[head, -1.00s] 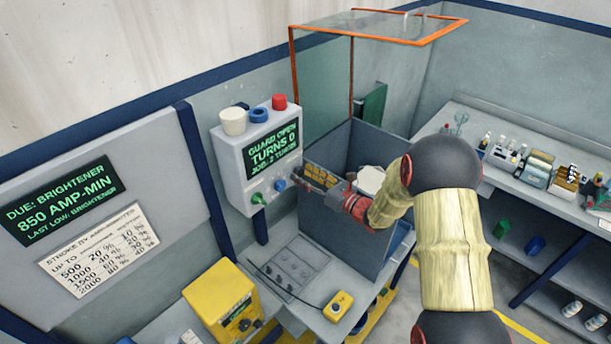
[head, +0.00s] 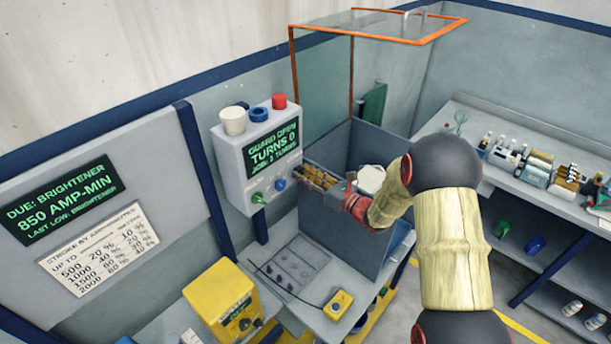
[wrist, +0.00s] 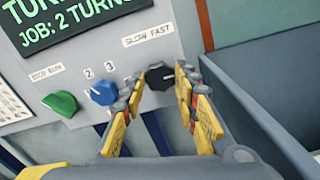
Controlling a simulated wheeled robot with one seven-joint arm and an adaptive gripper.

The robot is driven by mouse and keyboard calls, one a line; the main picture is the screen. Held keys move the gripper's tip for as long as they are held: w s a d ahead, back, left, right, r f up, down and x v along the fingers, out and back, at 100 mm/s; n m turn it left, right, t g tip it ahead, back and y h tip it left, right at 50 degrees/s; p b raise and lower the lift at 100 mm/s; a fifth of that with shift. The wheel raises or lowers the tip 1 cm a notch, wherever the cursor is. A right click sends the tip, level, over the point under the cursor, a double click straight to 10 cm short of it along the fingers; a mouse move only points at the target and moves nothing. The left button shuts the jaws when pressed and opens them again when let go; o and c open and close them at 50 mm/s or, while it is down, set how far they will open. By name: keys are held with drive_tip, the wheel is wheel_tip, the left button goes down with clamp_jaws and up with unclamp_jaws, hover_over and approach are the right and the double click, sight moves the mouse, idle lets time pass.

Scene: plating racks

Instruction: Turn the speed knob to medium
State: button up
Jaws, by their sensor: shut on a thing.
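The speed knob (wrist: 160,76) is a dark, lobed knob under the label SLOW FAST on the grey control box (head: 228,155). My gripper (wrist: 161,84) has its yellow-padded fingers on both sides of the knob and is shut on it. In the head view my gripper (head: 304,173) reaches the box's lower right side and hides the knob. The knob's pointer setting is too unclear to read. The box screen (head: 272,150) reads GUARD OPEN, TURNS 0, JOB: 2 TURNS.
A blue knob (wrist: 103,92) marked 2 and 3 and a green knob (wrist: 58,104) marked STOP RUN sit left of my fingers. A grey open bin (head: 350,235) with a raised orange-framed guard (head: 375,30) stands right. A yellow box (head: 220,300) stands below.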

drive_tip(key=shift+f+n+b, duration=0.1)
drive_tip(key=shift+n+b, duration=0.3)
drive_tip(key=shift+b, duration=0.4)
drive_tip(key=n+b, duration=1.6)
drive_tip(key=b, duration=1.5)
drive_tip(key=shift+n, duration=0.4)
drive_tip(key=o, duration=1.1)
drive_tip(key=shift+o, duration=0.3)
